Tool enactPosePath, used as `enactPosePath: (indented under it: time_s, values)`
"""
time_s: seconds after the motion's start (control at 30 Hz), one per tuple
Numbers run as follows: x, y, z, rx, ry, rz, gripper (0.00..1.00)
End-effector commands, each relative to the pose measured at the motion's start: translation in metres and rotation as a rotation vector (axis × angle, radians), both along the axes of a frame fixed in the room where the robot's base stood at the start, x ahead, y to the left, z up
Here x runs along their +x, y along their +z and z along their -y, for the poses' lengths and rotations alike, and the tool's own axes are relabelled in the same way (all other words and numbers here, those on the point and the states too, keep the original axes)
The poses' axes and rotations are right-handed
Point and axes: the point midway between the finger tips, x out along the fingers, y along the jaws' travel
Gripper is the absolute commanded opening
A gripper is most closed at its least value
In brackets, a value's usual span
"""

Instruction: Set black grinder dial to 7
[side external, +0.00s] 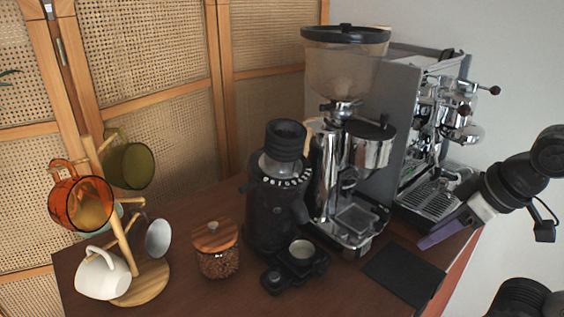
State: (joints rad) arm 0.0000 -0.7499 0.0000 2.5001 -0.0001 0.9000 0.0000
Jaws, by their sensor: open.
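The black grinder (272,215) stands upright on the wooden cart top, left of the chrome grinder. Its dial (285,180) is a ring with white marks around the upper body, below the black ribbed top. The numbers are too small to read, so its setting cannot be told. My gripper (430,241) is at the right, over the cart's right side near the espresso machine's drip tray. Its purple-grey fingers point down and left, well apart from the black grinder. It is open, and nothing shows in it.
A chrome grinder with a hopper (345,70) and an espresso machine (435,140) stand behind and right. A black mat (403,273) lies at front right. A jar of beans (217,250) and a mug tree with mugs (152,282) stand left. A small black scale with a cup (300,262) sits before the black grinder.

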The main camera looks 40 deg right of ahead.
Motion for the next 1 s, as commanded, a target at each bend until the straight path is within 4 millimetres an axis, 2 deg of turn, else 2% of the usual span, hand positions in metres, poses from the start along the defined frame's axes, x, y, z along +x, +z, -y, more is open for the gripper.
enactPosePath:
  time_s: [0.3, 0.37, 0.57, 0.77, 1.0]
  values:
    - [0.0, 0.0, 0.0, 0.0, 0.0, 0.0, 0.5]
    - [0.0, 0.0, 0.0, -0.001, 0.003, 0.0, 0.46]
    - [-0.01, -0.002, 0.0, -0.056, 0.109, -0.05, 0.46]
    - [0.0, 0.058, 0.001, -0.173, 0.335, -0.06, 0.46]
    - [0.036, 0.141, -0.006, -0.295, 0.632, -0.098, 0.46]
